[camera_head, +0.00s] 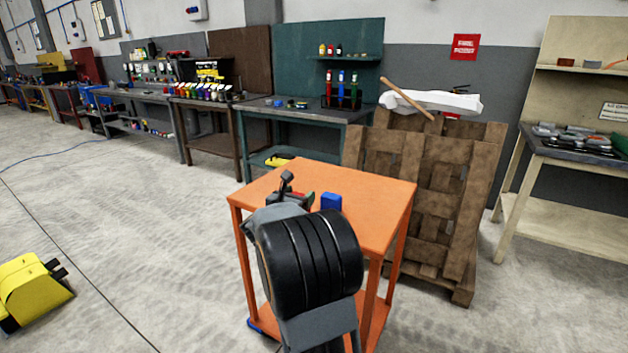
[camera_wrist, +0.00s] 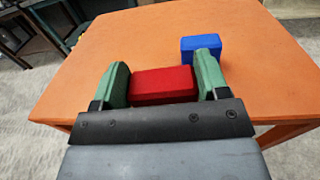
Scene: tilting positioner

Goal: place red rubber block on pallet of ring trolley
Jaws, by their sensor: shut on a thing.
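My gripper (camera_wrist: 163,76) has green fingers, one on each side of the red block (camera_wrist: 165,86), and is shut on it. The block is over the orange table's near part in the wrist view; I cannot tell whether it touches the top. In the head view my arm hides most of the gripper, and only a sliver of red shows beside the blue block. The orange table (camera_head: 365,187) has a flat top on legs. I cannot pick out a ring trolley or its pallet for certain.
A blue block (camera_head: 331,202) stands on the orange table, close to the right finger in the wrist view (camera_wrist: 200,44). Wooden pallets (camera_head: 425,190) lean upright behind the table. Workbenches line the wall. A yellow object (camera_head: 32,290) is on the floor at left; floor between is clear.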

